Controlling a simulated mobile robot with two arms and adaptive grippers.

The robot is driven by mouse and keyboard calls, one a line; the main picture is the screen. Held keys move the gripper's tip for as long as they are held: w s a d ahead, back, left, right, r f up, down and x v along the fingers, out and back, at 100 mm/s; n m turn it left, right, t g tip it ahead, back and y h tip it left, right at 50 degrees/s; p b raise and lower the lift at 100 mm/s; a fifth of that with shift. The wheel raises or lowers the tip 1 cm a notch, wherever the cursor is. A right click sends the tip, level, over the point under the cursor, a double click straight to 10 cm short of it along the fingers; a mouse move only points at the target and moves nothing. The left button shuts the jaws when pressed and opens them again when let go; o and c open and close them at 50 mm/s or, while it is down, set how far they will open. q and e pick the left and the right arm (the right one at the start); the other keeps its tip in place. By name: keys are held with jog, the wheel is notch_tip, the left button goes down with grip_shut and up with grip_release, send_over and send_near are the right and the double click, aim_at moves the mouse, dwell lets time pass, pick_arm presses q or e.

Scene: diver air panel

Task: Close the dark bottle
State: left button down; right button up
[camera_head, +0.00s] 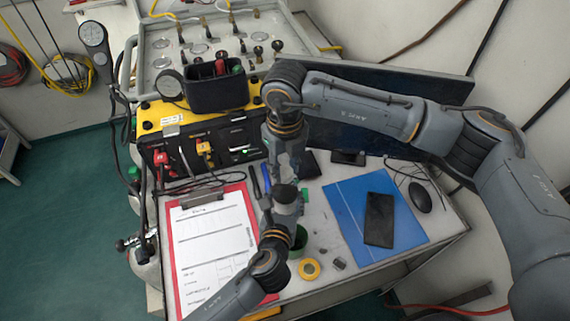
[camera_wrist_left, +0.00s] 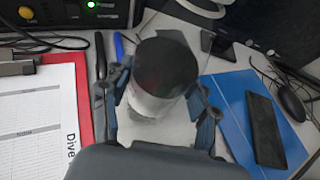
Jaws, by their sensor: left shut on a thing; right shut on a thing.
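In the left wrist view, a round thing with a dark end (camera_wrist_left: 165,66) and a paler grey side sits between the two fingers of my left gripper (camera_wrist_left: 160,95). It looks like the dark bottle, and the fingers are shut on it. In the head view my left gripper (camera_head: 285,198) is over the middle of the table, and the bottle is mostly hidden there. My right gripper (camera_head: 283,165) points down just behind and above it, close to it. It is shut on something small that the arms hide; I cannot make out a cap.
A clipboard (camera_head: 182,255) lies left, a blue folder (camera_head: 350,215) with a black phone (camera_head: 380,219) right. The control panel (camera_head: 200,135) and a dark screen (camera_head: 350,125) stand behind.

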jog(key=m, duration=2)
jog(key=shift+m, duration=0.4)
jog(key=m, duration=0.5)
jog(key=shift+m, duration=0.3)
jog(key=o, duration=0.7)
